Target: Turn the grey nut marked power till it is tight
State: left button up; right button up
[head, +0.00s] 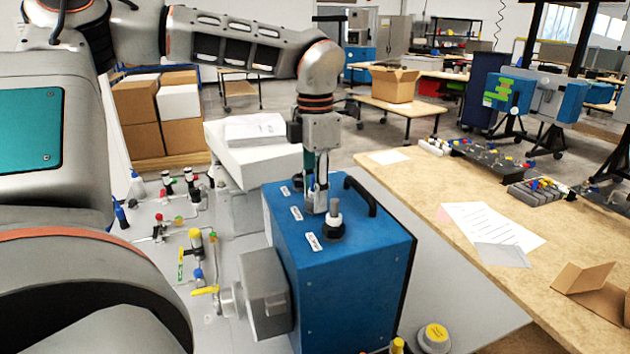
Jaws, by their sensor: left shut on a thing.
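The blue analyser box (340,285) stands on a grey surface, with small white labels along the left edge of its top. The labels are too small to read. My left gripper (317,205) points straight down at the top of the box, near the middle label (297,213). It is shut on what looks like the grey nut, which its fingers mostly hide. Just in front stands a dark nut (333,229) with a white collar and a grey stud, near the front label (313,241). My right gripper is out of view.
A black handle (360,193) rises from the box top, close right of the gripper. A grey panel with coloured valves and fittings (196,240) lies to the left. A wooden table (420,195) with papers and an open carton (585,280) stands to the right.

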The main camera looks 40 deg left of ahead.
pick_arm(q)
jog(key=m+p, duration=0.1)
jog(key=m, duration=0.2)
jog(key=shift+m, duration=0.5)
jog(key=m, duration=0.4)
jog(key=shift+m, duration=1.6)
jog(key=m, duration=0.7)
jog(key=shift+w, duration=0.1)
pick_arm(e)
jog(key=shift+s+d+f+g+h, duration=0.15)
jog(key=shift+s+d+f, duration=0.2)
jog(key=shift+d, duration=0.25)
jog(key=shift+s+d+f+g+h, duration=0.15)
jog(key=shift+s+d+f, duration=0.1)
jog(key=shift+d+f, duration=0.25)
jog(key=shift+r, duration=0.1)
